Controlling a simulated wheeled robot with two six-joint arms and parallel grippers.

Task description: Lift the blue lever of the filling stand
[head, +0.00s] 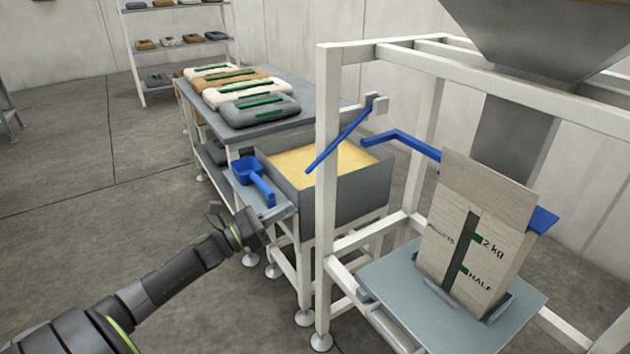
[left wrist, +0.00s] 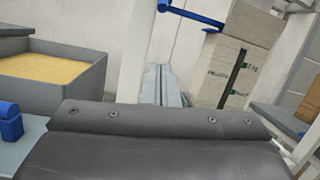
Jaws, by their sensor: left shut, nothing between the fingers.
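The filling stand is a white frame (head: 326,200) under a grey hopper (head: 550,35). A straight blue lever (head: 340,140) slopes down to the left from a bracket on the frame. A second, bent blue bar (head: 410,143) reaches behind the paper bag (head: 475,240). My left gripper (head: 284,213) is left of the frame, below and apart from the lever, and shut with nothing in it. In the left wrist view its fingers (left wrist: 163,85) are together, and a blue bar (left wrist: 190,14) shows beyond; I cannot tell which bar. My right gripper is out of view.
A bin of yellow material (head: 345,205) and a blue scoop (head: 252,178) stand close to my left gripper. The frame's near post is just right of it. The bag stands on a grey platform (head: 385,275). A table (head: 240,125) with filled bags is behind.

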